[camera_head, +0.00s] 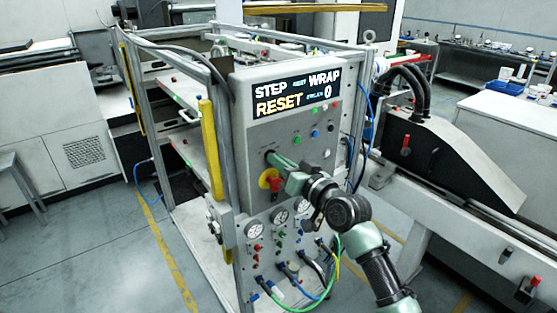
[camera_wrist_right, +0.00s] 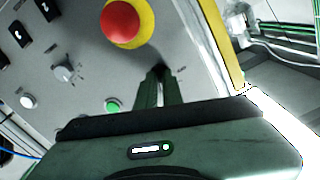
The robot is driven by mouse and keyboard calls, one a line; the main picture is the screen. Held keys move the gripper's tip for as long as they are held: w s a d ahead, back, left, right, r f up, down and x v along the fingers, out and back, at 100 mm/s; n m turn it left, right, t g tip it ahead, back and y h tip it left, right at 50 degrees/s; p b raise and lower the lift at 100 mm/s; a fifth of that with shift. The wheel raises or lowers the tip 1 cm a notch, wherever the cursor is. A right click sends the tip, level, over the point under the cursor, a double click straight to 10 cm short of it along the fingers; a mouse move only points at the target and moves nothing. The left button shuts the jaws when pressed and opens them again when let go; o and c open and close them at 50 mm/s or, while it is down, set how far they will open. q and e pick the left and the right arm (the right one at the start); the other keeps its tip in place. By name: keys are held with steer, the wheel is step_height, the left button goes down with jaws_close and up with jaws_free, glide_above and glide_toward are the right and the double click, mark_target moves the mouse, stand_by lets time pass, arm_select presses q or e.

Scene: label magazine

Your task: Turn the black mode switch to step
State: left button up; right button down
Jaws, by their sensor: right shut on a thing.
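My right gripper (camera_head: 274,157) reaches in from the lower right to the grey control panel (camera_head: 246,136). Its fingertips meet the panel at the black mode switch (camera_head: 268,153), just above the red and yellow emergency stop. In the right wrist view the two fingers (camera_wrist_right: 160,80) are close together, shut on the switch. They mostly hide the switch, so its pointer direction cannot be read. The display (camera_head: 292,94) above shows STEP and WRAP on the top line, and RESET and 0 below. My left gripper is not in view.
The emergency stop (camera_wrist_right: 122,22) sits close beside the fingers. A grey knob (camera_wrist_right: 65,72), a green button (camera_wrist_right: 112,106) and several black switches share the panel. Gauges (camera_head: 280,216) and hoses are below. A yellow post (camera_head: 211,148) stands to the left.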

steer(key=shift+f, duration=0.1)
stand_by(0.4)
steer(key=c, duration=1.6)
jaws_free()
steer(key=shift+o, duration=0.2)
steer(key=b+v, duration=0.2)
steer(key=v, duration=0.5)
steer(key=shift+s+d+b, duration=0.25)
steer(key=shift+s+b, duration=0.05)
steer(key=shift+b, duration=0.05)
